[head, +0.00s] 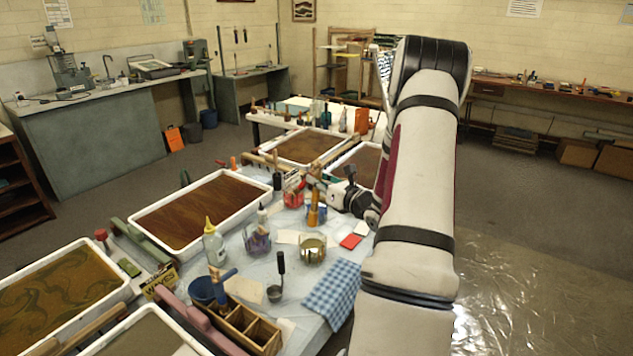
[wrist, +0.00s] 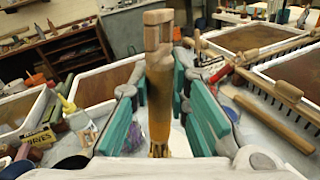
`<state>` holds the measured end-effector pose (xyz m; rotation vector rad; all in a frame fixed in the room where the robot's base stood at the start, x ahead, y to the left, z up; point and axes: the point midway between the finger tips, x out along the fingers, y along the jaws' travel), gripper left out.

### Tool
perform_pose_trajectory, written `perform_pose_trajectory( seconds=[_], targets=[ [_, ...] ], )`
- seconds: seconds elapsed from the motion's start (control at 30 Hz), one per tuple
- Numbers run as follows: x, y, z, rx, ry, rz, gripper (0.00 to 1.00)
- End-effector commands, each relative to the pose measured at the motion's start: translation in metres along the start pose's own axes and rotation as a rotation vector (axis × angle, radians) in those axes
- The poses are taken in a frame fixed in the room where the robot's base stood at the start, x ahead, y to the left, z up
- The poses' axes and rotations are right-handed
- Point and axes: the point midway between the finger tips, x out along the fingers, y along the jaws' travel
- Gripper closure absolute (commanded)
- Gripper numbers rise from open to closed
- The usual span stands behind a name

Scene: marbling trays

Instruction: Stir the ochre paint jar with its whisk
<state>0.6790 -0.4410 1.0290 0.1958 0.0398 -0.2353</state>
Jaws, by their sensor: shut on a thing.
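The ochre paint jar (head: 312,250) is a clear glass with ochre paint, standing on the table in the head view. My gripper (head: 318,196) is above and behind it in the picture, shut on the whisk (head: 313,211), which has an ochre shaft and a wooden loop-like top. The whisk is upright, its lower end just above the jar's rim in the picture; I cannot tell its depth relative to the jar. In the wrist view, the whisk (wrist: 159,95) stands between the teal pads of my gripper (wrist: 166,112), its wires partly visible below. The jar is not visible there.
White trays (head: 134,222) fill the left.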

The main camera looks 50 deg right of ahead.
Motion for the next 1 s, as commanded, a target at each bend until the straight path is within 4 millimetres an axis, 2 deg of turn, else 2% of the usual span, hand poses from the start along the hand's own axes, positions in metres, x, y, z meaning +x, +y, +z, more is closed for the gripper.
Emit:
perform_pose_trajectory(
  seconds=[0.27, 1.0],
  targets=[
    [0.001, -0.002, -0.009, 0.002, 0.001, 0.000, 1.00],
    [0.005, -0.013, -0.068, 0.002, 0.001, 0.000, 1.00]
  ],
)
